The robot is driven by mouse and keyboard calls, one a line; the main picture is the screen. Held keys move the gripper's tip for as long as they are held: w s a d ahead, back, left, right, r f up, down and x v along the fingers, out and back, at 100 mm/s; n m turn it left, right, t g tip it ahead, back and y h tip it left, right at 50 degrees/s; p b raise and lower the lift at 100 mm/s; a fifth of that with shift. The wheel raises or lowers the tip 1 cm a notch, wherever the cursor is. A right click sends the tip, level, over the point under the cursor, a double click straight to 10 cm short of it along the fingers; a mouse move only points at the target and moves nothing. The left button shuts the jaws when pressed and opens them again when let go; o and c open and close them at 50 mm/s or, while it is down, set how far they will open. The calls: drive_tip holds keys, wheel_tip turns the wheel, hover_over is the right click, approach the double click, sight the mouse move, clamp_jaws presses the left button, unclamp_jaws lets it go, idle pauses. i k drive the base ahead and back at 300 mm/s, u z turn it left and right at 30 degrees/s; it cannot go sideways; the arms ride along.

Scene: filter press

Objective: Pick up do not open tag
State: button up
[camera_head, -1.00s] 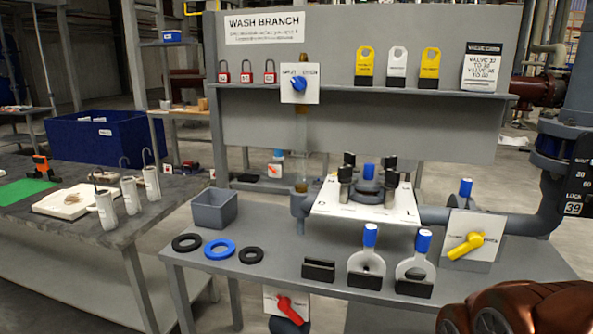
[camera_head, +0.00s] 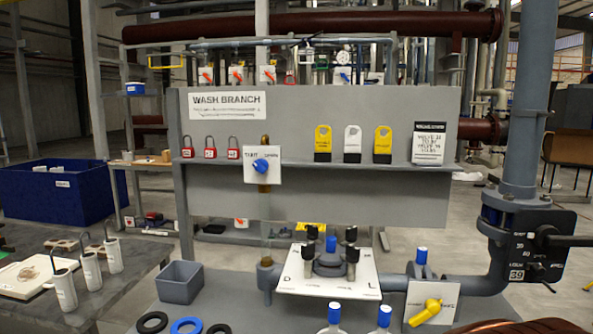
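Three tags stand in a row on the shelf (camera_head: 290,163) of the grey wash branch panel, each in a dark holder. There is a left yellow tag (camera_head: 323,137), a white tag (camera_head: 352,138) and a right yellow tag (camera_head: 383,138). Each has a hole near its top. Their print is too small to read, so I cannot tell which one says do not open. My gripper is not clearly in view; only a brown rounded shape shows at the bottom edge, right of the middle.
Three red padlocks (camera_head: 210,153) and a blue-handled valve plate (camera_head: 263,178) are left of the tags; a printed card (camera_head: 430,140) is right. Below are a grey bin (camera_head: 180,283), a white valve plate (camera_head: 300,277) and a yellow-handled valve (camera_head: 425,312). A thick pipe (camera_head: 522,100) rises at right.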

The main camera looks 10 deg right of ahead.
sight(322, 142)
drive_tip(key=k, duration=0.5)
drive_tip(key=z, duration=1.05)
drive_tip(key=i, duration=1.85)
drive_tip(key=u, duration=3.45)
